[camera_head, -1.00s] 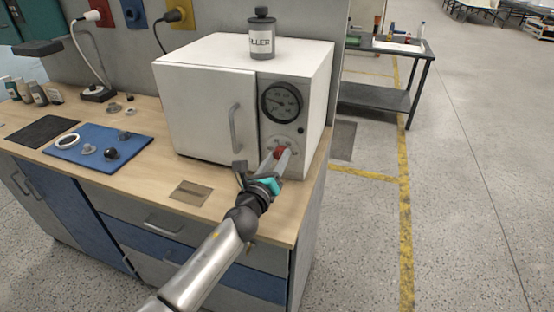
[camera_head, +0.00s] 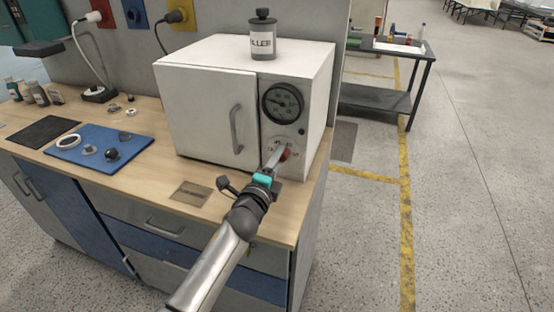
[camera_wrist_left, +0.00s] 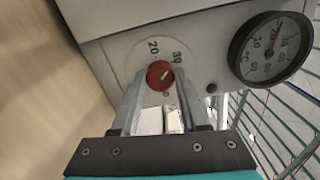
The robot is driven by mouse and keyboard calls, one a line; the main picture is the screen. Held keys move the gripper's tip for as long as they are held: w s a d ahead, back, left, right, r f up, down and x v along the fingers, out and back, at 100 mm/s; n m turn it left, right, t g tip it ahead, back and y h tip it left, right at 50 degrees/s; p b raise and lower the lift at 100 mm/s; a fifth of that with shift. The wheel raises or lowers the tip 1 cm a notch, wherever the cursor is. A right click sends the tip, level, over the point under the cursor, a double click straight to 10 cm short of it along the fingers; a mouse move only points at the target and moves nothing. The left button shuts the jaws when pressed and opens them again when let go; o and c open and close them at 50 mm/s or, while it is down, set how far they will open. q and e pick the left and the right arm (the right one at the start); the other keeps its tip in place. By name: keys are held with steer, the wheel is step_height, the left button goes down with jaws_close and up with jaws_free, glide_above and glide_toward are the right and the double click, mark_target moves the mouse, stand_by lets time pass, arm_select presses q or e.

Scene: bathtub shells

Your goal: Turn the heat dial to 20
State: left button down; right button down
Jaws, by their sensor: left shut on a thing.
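The heat dial (camera_head: 287,155) is a small red knob low on the front of the white oven (camera_head: 212,110), below a round gauge. In the left wrist view the red dial (camera_wrist_left: 160,75) sits on a pale round plate with printed numbers, including 20 and what looks like 30. A light mark on the dial points to the upper right in that view. My left gripper (camera_head: 278,154) is shut on the dial, one finger on each side; its fingers (camera_wrist_left: 159,82) partly cover the plate. In the head view the fingers hide part of the dial. My right gripper is not in view.
The black-rimmed gauge (camera_head: 283,103) is above the dial, and the oven door handle (camera_head: 236,129) is to its left. A labelled canister (camera_head: 262,36) stands on the oven. A blue mat (camera_head: 75,138) with small parts lies on the wooden counter to the left.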

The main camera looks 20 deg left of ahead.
arm_select(q)
steer(key=n+p, duration=0.1)
steer(key=n, duration=0.3)
steer(key=shift+n, duration=0.3)
steer(key=n+p, duration=0.1)
steer(key=n, duration=0.3)
steer(key=shift+f+n, duration=0.1)
steer(key=shift+n, duration=0.2)
steer(key=shift+c, duration=2.1)
jaws_free()
steer(key=shift+s, duration=0.15)
steer(key=s+p, duration=0.2)
steer(key=s, duration=1.3)
steer(key=shift+a, duration=0.2)
